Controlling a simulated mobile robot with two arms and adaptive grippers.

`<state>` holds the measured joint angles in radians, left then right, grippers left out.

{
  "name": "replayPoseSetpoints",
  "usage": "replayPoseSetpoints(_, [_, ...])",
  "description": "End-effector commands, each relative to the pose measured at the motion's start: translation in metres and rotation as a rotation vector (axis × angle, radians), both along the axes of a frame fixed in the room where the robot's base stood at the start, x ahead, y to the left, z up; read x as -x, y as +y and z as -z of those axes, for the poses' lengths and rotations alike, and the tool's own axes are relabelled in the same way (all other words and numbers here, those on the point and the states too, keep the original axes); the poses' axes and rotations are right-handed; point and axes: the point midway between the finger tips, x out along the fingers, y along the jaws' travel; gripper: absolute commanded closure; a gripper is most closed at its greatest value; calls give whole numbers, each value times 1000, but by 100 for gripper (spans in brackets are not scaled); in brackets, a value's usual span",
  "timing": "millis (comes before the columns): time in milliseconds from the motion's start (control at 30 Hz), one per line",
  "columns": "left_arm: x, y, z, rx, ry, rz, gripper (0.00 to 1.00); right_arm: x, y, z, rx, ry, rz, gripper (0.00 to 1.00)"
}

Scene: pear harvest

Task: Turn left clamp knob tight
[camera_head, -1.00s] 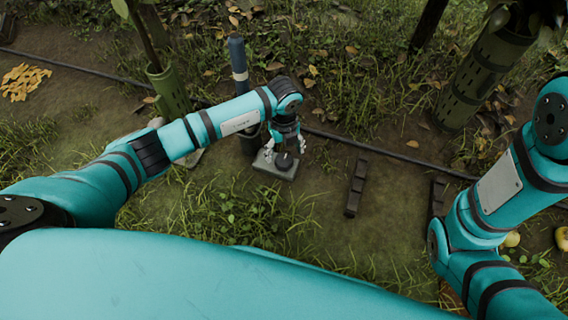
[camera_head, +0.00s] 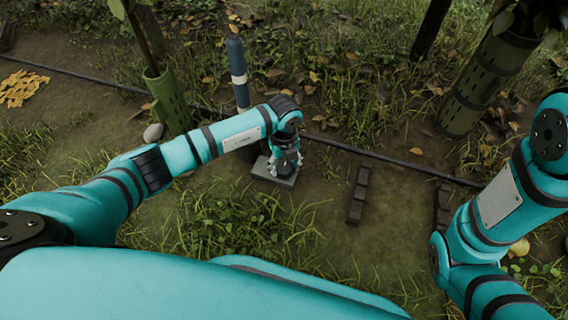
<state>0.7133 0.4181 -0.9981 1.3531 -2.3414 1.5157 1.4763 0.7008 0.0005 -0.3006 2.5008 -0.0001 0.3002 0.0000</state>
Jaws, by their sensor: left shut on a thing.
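The clamp is a grey base plate (camera_head: 262,171) low on the ground, beside a dark blue post with a white band (camera_head: 237,68). A dark round knob (camera_head: 284,168) sits on the plate, mostly covered by my gripper. My left gripper (camera_head: 285,166) points down over the plate, with its pale fingers at both sides of the knob, shut on it. The knob's turn angle cannot be made out. My right arm comes in at the right edge, and its gripper is out of the frame.
A black hose (camera_head: 345,145) runs across the ground behind the plate. A dark slatted bar (camera_head: 358,195) lies to the right of it. Green tree guards stand at the left (camera_head: 168,100) and right (camera_head: 485,85). Grass and bare soil lie in front.

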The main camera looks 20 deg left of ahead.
Motion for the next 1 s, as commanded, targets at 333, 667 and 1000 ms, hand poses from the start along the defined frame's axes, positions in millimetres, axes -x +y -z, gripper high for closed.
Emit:
replayPoseSetpoints(333, [0, 0, -1, 0, 0, 23, 83, 0, 0, -4, 0, 1, 0, 60])
replayPoseSetpoints(667, [-1, 1, -5, -2, -1, 209, 83, -1, 0, -24, 0, 2, 1, 60])
replayPoseSetpoints(1000, [-1, 1, -4, -3, 0, 526, 83, -1, 0, -48, 0, 2, 1, 60])
